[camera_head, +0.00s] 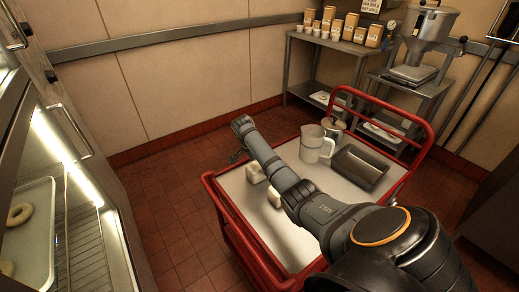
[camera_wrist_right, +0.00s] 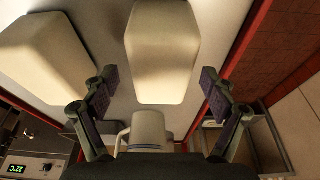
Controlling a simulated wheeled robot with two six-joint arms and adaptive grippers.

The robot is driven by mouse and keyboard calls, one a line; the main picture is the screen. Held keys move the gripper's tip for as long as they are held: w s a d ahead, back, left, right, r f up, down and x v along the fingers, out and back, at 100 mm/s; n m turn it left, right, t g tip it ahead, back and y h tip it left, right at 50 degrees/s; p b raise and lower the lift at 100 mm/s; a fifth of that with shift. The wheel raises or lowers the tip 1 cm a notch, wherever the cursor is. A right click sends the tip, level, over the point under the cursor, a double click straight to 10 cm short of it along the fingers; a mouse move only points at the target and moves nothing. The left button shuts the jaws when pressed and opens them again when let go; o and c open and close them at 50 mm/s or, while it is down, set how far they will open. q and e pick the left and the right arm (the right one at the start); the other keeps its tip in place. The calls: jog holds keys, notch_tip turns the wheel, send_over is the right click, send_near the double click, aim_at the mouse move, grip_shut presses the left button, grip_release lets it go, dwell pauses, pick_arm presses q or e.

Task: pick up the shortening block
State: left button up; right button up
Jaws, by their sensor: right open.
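Two cream-white blocks lie on the white top of the red cart; I cannot tell which is the shortening block. In the head view one block (camera_head: 255,173) sits just below my right forearm, and the other block (camera_head: 274,196) is partly hidden by it. My right gripper (camera_head: 237,156) is at the cart's far-left side. In the right wrist view my open right gripper (camera_wrist_right: 157,84) has one block (camera_wrist_right: 163,45) ahead, between the lines of its fingers, not gripped. The other block (camera_wrist_right: 42,62) is left, beyond the left finger. My left gripper is out of view.
The red cart (camera_head: 222,208) also carries a pitcher (camera_head: 312,143), a metal container (camera_head: 335,128) and a dark tray (camera_head: 358,168). A lit cabinet with a doughnut tray (camera_head: 37,225) stands at left.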

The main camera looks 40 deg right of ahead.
aim_at(262, 175)
jog(key=x, duration=0.4)
jog(key=shift+d+f, duration=0.1)
jog(key=shift+f, duration=0.2)
jog(key=shift+f, duration=0.2)
dwell(0.4)
jog(key=c, duration=1.7)
